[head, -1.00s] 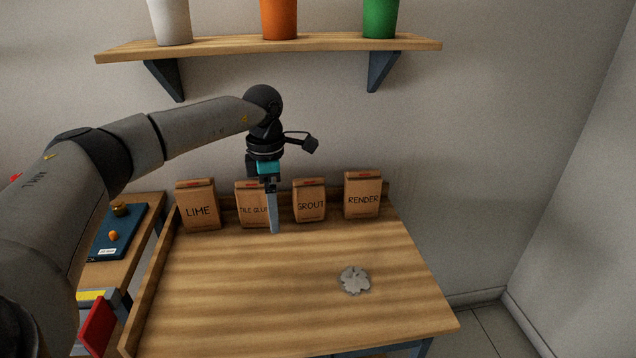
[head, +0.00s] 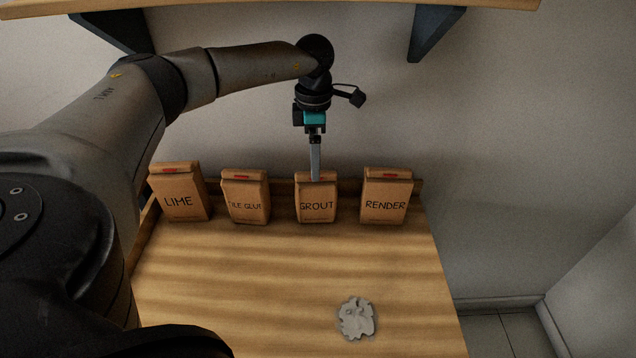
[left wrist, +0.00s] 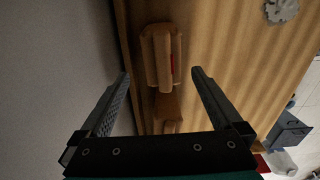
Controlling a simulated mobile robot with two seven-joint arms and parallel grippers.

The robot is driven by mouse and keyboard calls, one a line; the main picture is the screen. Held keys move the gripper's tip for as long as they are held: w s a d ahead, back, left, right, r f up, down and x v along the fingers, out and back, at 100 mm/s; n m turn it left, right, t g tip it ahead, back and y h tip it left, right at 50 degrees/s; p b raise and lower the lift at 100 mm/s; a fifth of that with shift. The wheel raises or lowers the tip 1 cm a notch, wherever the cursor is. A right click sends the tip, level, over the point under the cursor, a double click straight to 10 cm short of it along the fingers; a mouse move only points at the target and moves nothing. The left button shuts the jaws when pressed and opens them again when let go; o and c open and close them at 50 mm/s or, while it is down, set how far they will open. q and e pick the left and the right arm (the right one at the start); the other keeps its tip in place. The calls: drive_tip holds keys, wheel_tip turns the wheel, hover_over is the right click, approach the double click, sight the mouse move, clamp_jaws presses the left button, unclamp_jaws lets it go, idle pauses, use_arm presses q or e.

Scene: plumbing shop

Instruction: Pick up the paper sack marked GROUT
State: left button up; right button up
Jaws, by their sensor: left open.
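The brown paper sack marked GROUT (head: 317,207) stands upright near the back of the wooden bench, third from the left in a row. My left gripper (head: 316,179) points down at it, its fingertips overlapping the sack's top edge in the head view. In the left wrist view the open fingers (left wrist: 161,73) stand apart with a sack (left wrist: 160,52) that appears to be GROUT lying between and just beyond their tips. I cannot tell exactly how far the tips are from its top. My right gripper is not in view.
The LIME sack (head: 181,200) and TILE GLUE sack (head: 245,205) stand to the left, the RENDER sack (head: 386,204) to the right, with gaps between. A grey splat (head: 356,319) lies on the bench (head: 230,275), which is otherwise clear in front. A shelf (head: 250,4) hangs above.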

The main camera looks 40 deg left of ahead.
sight(316, 184)
use_arm(q)
drive_tip(key=f, duration=0.2)
drive_tip(key=f+b, duration=0.1)
drive_tip(key=f, duration=0.5)
drive_tip(key=shift+s+d, duration=0.1)
drive_tip(key=shift+d, duration=0.15)
clamp_jaws()
drive_tip(key=shift+r, duration=0.2)
idle(0.6)
